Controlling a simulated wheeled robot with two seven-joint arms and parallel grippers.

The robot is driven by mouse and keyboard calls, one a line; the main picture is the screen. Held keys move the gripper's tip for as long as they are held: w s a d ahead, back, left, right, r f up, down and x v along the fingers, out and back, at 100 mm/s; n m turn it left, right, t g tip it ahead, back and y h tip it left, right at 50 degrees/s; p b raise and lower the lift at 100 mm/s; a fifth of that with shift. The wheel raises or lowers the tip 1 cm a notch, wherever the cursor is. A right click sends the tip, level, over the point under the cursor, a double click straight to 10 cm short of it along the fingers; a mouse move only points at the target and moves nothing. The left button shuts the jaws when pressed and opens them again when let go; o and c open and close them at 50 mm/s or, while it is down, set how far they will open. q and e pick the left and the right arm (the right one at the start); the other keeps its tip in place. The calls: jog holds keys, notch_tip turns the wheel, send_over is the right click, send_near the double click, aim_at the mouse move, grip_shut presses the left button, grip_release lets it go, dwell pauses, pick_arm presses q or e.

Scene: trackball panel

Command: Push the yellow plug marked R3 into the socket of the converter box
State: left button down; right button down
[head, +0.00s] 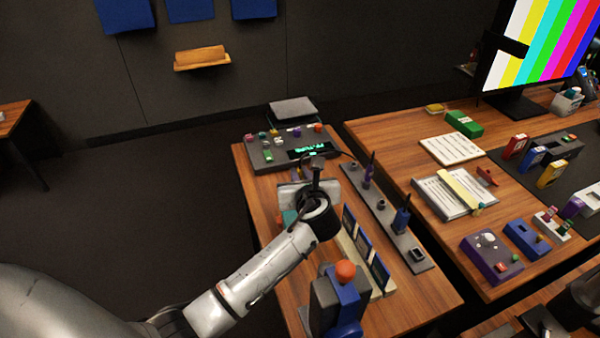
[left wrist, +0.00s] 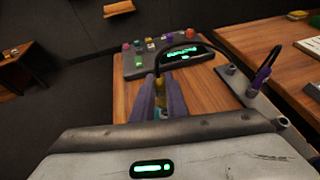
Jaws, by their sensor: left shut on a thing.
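My left gripper (head: 297,174) is over the near desk, just in front of a grey panel with a green display. In the left wrist view its two purple-grey fingers (left wrist: 160,98) are shut on a yellow plug (left wrist: 161,88), upright between them. A black cable arcs from the plug's top toward the right. The R3 mark cannot be read. No part is clearly identifiable as the converter box; the grey panel (head: 262,157) beyond the fingers also shows in the left wrist view (left wrist: 140,68). Any socket below the plug is hidden. My right gripper is not clearly in view.
A grey strip (head: 372,195) with purple and blue plugs runs along the desk's right side. A blue holder with an orange ball (head: 345,271) stands at the front. A gap separates this desk from the right desk, which holds a purple box (head: 490,257).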

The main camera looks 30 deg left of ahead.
aim_at(300, 170)
pick_arm(q)
jog(key=shift+f+b, duration=0.3)
jog(key=shift+f, duration=0.9)
jog(key=c, duration=1.7)
grip_release()
jog(key=shift+o, duration=0.2)
notch_tip(300, 170, up, 10)
jog(key=shift+p, duration=0.35)
jog(key=shift+s+f, duration=0.1)
